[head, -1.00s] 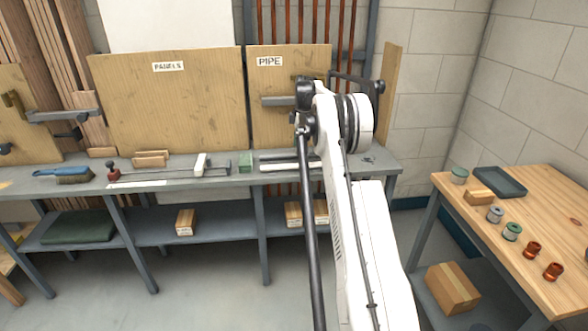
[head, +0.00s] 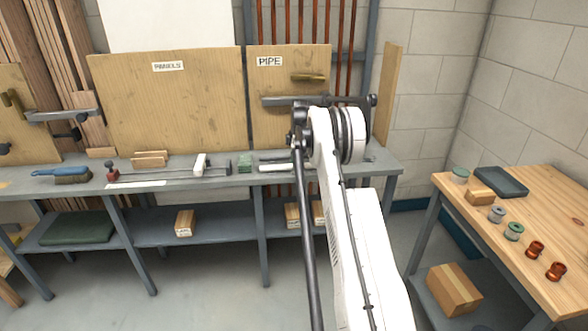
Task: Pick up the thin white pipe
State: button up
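A white pipe (head: 274,168) lies lengthwise on the grey workbench, below the board marked PIPE. Its right part is hidden behind my arm. A darker, thin pipe lies just behind it. A thin white strip (head: 138,184) lies farther left along the bench's front; I cannot tell whether it is a pipe. My white arm rises from the bottom of the picture, and its top joint stands in front of the PIPE board. I cannot make out my gripper's fingers; they seem hidden behind the arm.
The workbench (head: 355,179) also holds a green block (head: 245,166), a white-handled tool (head: 200,164) and a blue brush (head: 63,175). A wooden table (head: 545,215) at right carries a dark tray (head: 501,182) and several small fittings. Grey floor is open in front.

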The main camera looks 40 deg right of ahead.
jog(key=shift+c, duration=0.2)
grip_shut()
jog(key=shift+r, duration=0.15)
jog(key=shift+r, duration=0.55)
notch_tip(320, 180, up, 3)
jog(key=shift+f+p, duration=0.2)
jog(key=shift+p, duration=0.1)
jog(key=a+r+p, duration=0.1)
jog(key=a+r, duration=0.6)
jog(key=a, duration=0.4)
jog(key=shift+w+a, duration=0.2)
jog(key=shift+a, duration=0.2)
